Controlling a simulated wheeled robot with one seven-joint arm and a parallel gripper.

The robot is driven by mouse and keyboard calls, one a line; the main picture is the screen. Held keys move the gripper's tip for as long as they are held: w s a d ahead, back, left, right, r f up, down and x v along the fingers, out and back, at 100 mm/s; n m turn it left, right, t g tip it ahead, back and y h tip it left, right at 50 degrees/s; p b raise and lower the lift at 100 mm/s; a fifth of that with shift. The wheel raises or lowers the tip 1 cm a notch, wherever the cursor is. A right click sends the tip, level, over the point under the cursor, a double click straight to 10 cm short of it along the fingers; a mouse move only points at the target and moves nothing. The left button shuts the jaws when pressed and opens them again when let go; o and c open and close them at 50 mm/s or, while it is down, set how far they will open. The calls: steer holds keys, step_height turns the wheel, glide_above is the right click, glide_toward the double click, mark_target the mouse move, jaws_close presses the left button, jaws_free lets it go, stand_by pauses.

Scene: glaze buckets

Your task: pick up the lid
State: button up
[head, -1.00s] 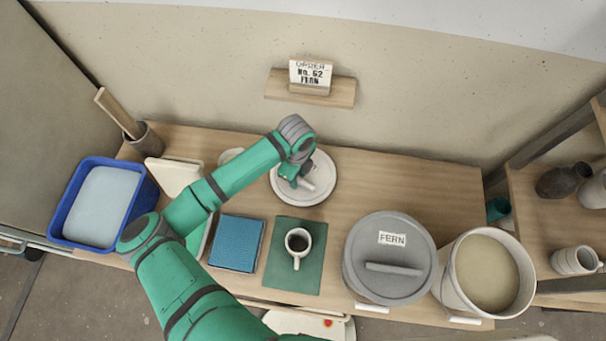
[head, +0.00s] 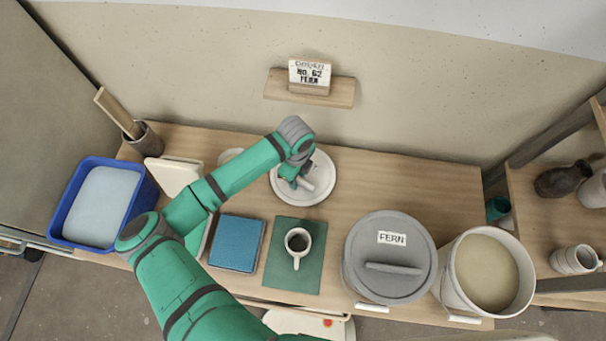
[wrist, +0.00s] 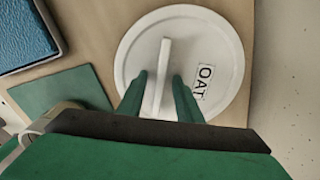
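A round white lid (head: 318,192) lies flat at the back of the bench. In the wrist view the lid (wrist: 215,50) has a raised bar handle (wrist: 162,70) and a label reading OAT. My gripper (wrist: 160,76) is over this lid, its two green fingers open on either side of the handle, with a gap showing on each side. The head view shows my gripper (head: 300,182) at the lid's middle, partly covering it. A second, grey lid (head: 392,285) labelled FERN, with its own bar handle, sits on a bucket at the front right.
An open bucket of pale glaze (head: 487,273) stands right of the grey-lidded one. A cup (head: 297,258) stands on a green mat (head: 285,284), beside a blue block (head: 237,243). A blue tub (head: 62,228) is at left. An order card (head: 310,75) reads FERN.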

jaws_close()
steer(key=shift+a, duration=0.1)
steer(key=shift+r, duration=0.15)
